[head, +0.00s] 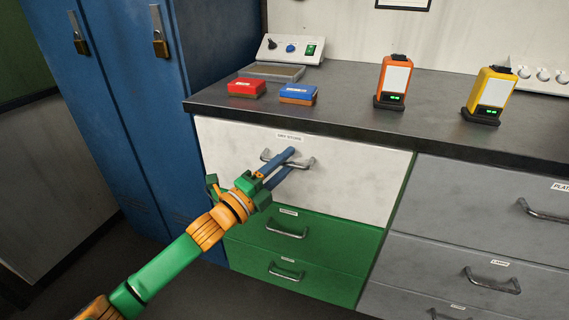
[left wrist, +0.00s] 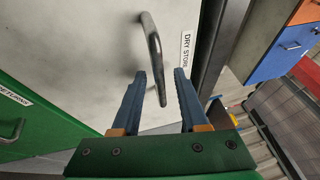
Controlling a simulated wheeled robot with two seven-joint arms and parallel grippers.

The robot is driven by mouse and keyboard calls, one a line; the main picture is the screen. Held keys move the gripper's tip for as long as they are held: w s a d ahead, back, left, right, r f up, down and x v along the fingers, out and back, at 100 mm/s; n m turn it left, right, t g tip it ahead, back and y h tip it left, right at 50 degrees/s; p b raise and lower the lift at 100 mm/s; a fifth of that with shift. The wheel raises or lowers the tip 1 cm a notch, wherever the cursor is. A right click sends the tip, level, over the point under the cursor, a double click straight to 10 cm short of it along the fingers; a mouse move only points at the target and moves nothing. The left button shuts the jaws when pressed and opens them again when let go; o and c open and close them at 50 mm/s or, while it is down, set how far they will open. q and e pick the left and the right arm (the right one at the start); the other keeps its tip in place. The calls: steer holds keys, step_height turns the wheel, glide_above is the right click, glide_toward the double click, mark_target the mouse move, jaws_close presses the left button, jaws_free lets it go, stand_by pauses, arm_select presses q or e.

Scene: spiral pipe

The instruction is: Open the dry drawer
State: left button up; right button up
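The dry drawer (head: 350,183) is the wide white drawer under the counter in the head view, labelled "DRY STORE", and it looks shut. Its curved metal handle (head: 308,163) is partly hidden by the fingers of my left gripper (head: 291,159). In the left wrist view the drawer front (left wrist: 85,50) fills the upper left. The blue fingers of my left gripper (left wrist: 161,78) are apart, with the end of the handle (left wrist: 153,45) showing in the gap between them. I cannot tell whether either finger touches the handle. My right gripper is not in view.
Two green drawers (head: 258,240) sit below the dry drawer and grey drawers (head: 470,215) to its right. Blue lockers (head: 125,110) stand at left. The counter (head: 345,107) holds a red box (head: 246,87), a blue box (head: 298,93), and orange (head: 393,78) and yellow (head: 490,92) devices.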

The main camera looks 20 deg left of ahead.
arm_select(q)
jaws_close()
stand_by(1.3)
